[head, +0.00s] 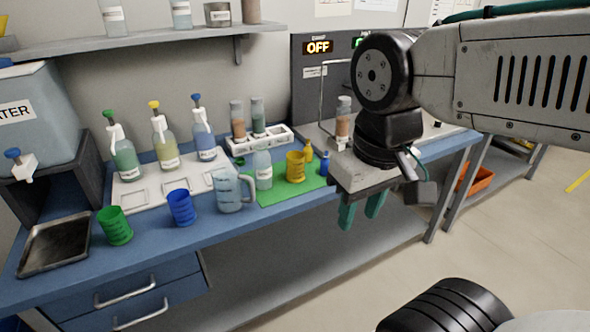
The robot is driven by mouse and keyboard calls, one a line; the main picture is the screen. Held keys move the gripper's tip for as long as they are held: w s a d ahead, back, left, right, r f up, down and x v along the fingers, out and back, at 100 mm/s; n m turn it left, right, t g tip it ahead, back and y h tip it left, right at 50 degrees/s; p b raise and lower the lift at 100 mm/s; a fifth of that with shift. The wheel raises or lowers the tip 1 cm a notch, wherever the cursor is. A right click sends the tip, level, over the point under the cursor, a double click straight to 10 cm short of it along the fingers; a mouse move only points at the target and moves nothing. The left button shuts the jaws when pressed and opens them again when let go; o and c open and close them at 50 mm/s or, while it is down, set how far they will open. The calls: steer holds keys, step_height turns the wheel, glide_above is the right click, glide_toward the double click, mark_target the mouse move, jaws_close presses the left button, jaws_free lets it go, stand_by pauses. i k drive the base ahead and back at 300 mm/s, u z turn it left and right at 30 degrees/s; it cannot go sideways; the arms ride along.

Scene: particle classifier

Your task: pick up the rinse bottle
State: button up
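A clear, pale bottle with a white label (263,170) stands upright on the green mat (283,195). Three squeeze bottles stand on a white tray (130,194): one green-capped (123,158), one yellow-capped (164,146) and one blue-capped (204,142). The labels are too small to read, so I cannot tell which is the rinse bottle. My gripper (360,211) points down in front of the bench's front edge, right of the mat. Its two teal fingers are apart with nothing visible between them.
A measuring jug (230,191), a blue cup (181,208), a green cup (115,227) and a yellow cup (295,167) crowd the bench. A vial rack (247,145) stands behind. A machine with an OFF display (318,47) is behind my arm. Open floor lies right.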

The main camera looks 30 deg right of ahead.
mark_target(261, 157)
steer(key=z, duration=1.05)
steer(key=i, duration=0.4)
